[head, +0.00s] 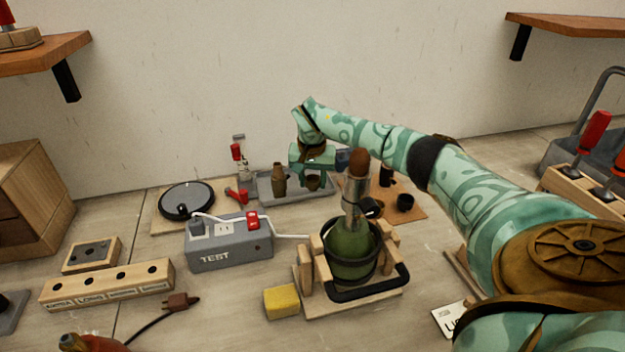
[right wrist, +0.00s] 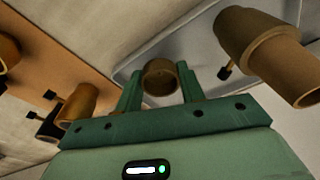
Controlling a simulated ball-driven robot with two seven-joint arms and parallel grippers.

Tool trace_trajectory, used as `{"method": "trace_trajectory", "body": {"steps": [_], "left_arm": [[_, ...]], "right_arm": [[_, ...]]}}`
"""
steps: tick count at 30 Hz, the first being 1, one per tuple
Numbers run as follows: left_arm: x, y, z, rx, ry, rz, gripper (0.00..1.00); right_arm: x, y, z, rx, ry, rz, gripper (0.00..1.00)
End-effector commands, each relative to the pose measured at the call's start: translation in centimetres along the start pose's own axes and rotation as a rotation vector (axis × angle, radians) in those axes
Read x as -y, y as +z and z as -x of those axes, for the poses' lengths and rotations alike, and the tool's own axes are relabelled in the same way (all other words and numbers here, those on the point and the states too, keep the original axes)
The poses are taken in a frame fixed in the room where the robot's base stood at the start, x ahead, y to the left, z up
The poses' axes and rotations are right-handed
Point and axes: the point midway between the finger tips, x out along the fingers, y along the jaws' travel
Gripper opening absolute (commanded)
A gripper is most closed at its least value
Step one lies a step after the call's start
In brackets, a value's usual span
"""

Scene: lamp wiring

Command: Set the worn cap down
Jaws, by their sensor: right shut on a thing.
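My right gripper (head: 313,168) is at the back of the bench, over the grey tray (head: 262,196). It is shut on the worn cap (head: 313,184), a small brown, round hollow piece. In the right wrist view the worn cap (right wrist: 160,78) sits between the two green fingers (right wrist: 160,92), with its open round end showing. The cap is at or just above the tray; I cannot tell whether it touches. A taller brass-brown shell (head: 279,179) stands on the tray to the left of the cap, apart from it. My left gripper is not in view.
A green bottle lamp (head: 350,250) in a wooden cradle stands in front of the tray. A grey TEST box (head: 228,252) is to its left. An orange-brown mat (head: 415,213) with small dark parts lies right of the tray. A yellow block (head: 281,302) is at the front.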

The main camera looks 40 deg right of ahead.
Motion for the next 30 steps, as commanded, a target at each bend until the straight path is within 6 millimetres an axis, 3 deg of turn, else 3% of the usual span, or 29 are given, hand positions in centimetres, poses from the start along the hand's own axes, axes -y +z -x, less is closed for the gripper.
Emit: {"method": "trace_trajectory", "body": {"steps": [2, 3, 5, 13, 16, 30], "left_arm": [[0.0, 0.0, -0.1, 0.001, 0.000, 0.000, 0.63], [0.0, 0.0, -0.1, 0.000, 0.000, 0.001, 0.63], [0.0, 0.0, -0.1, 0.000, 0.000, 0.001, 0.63], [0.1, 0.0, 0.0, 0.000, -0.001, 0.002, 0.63], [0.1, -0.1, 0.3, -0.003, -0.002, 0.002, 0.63], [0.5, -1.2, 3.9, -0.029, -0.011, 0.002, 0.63]], "right_arm": [[0.0, 0.0, -0.3, 0.000, 0.001, 0.001, 0.13], [0.0, 0.0, -0.3, 0.000, 0.001, 0.001, 0.47], [0.0, 0.0, -0.2, 0.000, 0.001, 0.000, 0.60], [0.0, 0.0, -0.2, 0.000, 0.000, 0.000, 0.60], [0.0, -0.1, 0.7, -0.001, -0.001, -0.001, 0.60], [0.0, -0.1, 10.8, -0.003, -0.002, -0.001, 0.60]]}}
